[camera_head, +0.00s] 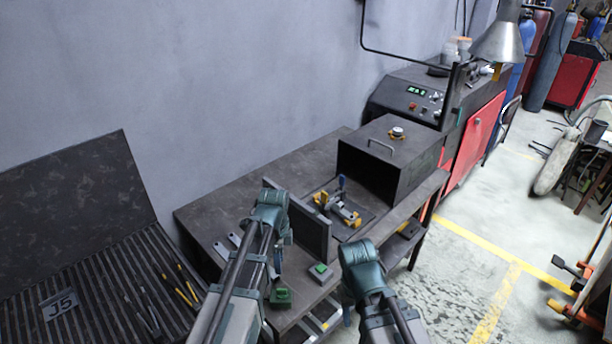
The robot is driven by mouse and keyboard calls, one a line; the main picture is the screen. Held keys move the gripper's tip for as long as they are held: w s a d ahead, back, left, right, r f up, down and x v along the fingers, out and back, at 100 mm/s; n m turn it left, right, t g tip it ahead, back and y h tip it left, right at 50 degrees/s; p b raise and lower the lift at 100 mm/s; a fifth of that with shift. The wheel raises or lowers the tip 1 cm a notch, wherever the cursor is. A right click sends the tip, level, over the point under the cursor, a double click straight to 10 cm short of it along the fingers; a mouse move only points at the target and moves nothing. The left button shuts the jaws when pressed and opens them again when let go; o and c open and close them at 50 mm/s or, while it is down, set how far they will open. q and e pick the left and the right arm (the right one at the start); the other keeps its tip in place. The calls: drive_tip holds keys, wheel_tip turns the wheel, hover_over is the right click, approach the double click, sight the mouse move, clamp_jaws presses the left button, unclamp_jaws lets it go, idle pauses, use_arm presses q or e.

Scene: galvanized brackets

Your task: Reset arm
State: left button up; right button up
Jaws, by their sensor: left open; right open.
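My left arm reaches up from the bottom centre, and my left gripper (277,262) points down at the front of the dark workbench (225,205), mostly hidden behind my own arm. My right arm comes in to its right, and my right gripper (347,314) hangs low past the bench's front edge, only a small part showing. Both are open, and I see nothing held. Flat grey galvanized brackets (222,250) lie on the bench left of my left arm. A fixture with yellow blocks and blue-handled clamps (340,204) sits before the open dark metal box (398,153).
An upright dark panel (312,228) stands between my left arm and the fixture. Green button boxes (281,297) and (320,272) sit at the bench front. A ribbed rack marked J5 (95,285) stands left. A red-fronted machine (475,140) stands behind right. Floor right is partly clear.

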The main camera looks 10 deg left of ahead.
use_arm(q)
drive_tip(key=s+d+f+n+b, duration=0.3)
drive_tip(key=s+d+n, duration=0.2)
drive_tip(key=s+n, duration=0.1)
drive_tip(key=s+d+f+n+y+b, duration=0.1)
drive_tip(key=s+d+f+n+b, duration=0.3)
drive_tip(key=s+n, duration=0.3)
drive_tip(key=shift+s+d, duration=0.6)
drive_tip(key=shift+s, duration=0.05)
drive_tip(key=shift+f, duration=0.1)
